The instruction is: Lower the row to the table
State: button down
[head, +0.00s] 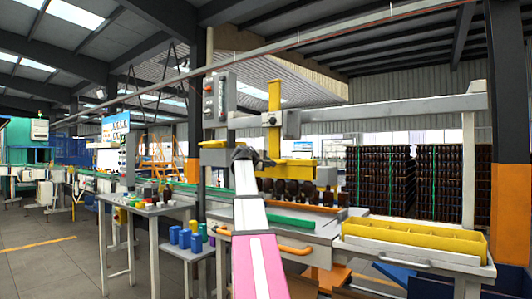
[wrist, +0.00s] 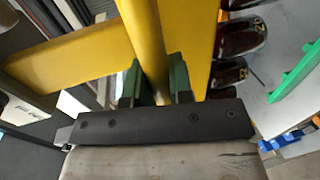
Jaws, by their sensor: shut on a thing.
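A row of several dark amber bottles (head: 293,189) hangs under a yellow lifting head (head: 288,169) in the head view, over the steel table (head: 318,232). Several dark bottles (wrist: 240,38) also show at the right of the wrist view. I cannot tell whether their bases touch the table. My gripper (wrist: 157,82) is shut on a yellow bar (wrist: 143,25) of the lifting head, with a green finger on each side of it. In the head view my own arm hides the gripper and the left end of the row.
A yellow divided tray (head: 415,241) stands at the table's right. A side table (head: 150,208) with small bottles and coloured items stands at the left, with blue and green blocks (head: 185,238) on a lower stand. Stacked dark bottles (head: 433,182) fill the back right.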

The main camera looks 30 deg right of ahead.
notch_tip(320, 180, down, 13)
jog(key=shift+f, duration=0.15)
jog(key=shift+s+a+f, duration=0.1)
jog(key=shift+f, duration=0.15)
jog(key=shift+f, duration=0.1)
jog(key=c, duration=1.1)
grip_release()
jog(key=shift+o, duration=0.4)
jog(key=v, duration=1)
jog(key=shift+s+a, duration=0.2)
jog(key=shift+a, duration=0.1)
